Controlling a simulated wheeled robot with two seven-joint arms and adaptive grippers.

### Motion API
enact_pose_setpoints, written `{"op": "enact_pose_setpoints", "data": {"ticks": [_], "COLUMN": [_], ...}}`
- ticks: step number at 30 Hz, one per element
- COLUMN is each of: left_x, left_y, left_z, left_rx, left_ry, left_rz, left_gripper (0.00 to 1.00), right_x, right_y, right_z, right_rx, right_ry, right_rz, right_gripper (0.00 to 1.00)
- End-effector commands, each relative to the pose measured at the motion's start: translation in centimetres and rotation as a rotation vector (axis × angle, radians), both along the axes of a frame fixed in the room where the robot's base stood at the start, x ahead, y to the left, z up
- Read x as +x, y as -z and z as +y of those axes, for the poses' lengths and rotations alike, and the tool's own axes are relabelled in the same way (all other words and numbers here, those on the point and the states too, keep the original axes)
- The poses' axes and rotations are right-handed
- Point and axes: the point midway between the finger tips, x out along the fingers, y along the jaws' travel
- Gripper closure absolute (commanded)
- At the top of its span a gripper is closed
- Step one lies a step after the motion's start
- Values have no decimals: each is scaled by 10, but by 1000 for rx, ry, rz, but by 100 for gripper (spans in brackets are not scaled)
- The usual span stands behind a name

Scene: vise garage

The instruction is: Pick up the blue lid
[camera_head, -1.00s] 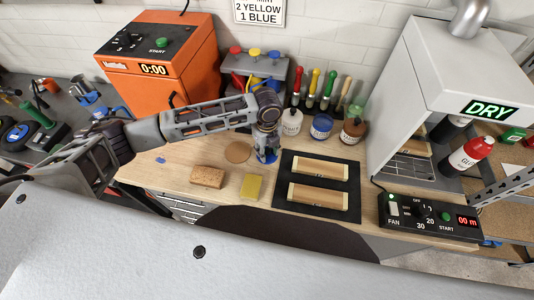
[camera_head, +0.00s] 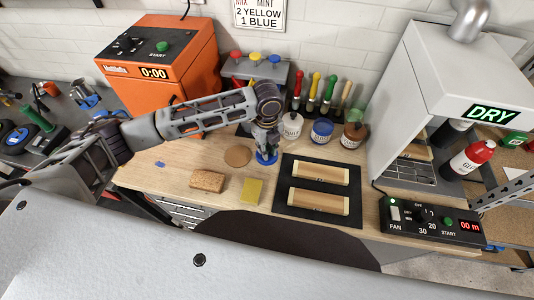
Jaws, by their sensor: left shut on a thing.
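The blue lid (camera_head: 266,158) is a small blue disc at the tip of my left gripper (camera_head: 266,150), just left of the black mat. My left gripper points down and is shut on the lid. I cannot tell whether the lid still touches the table. A blue-labelled jar (camera_head: 321,132) stands behind and to the right, between a white jar (camera_head: 291,126) and a brown jar (camera_head: 353,135). My right gripper is not in view.
A tan disc (camera_head: 237,156), a brown block (camera_head: 207,181) and a yellow sponge (camera_head: 251,191) lie to the left and front. Two wooden pieces lie on the black mat (camera_head: 282,200). The drying box (camera_head: 410,90) and its control panel (camera_head: 431,221) stand on the right.

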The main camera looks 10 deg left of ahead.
Motion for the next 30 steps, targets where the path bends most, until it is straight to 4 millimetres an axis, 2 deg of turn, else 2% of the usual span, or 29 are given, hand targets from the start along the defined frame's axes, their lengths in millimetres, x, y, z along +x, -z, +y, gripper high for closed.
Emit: {"op": "enact_pose_setpoints", "data": {"ticks": [6, 12, 18, 30], "left_x": [2, 1, 1, 1], "left_y": [-34, -54, -61, -61], "left_z": [0, 0, 0, 0], "left_rx": [-2, -3, -1, -1], "left_ry": [-1, -1, 0, -1], "left_rz": [-5, -4, -3, -3], "left_gripper": [100, 100, 100, 100], "right_x": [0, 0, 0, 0], "right_y": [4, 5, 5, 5], "right_z": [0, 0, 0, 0], "right_rx": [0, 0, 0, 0], "right_ry": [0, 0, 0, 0], "right_rz": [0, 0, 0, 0], "right_gripper": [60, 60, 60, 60]}}
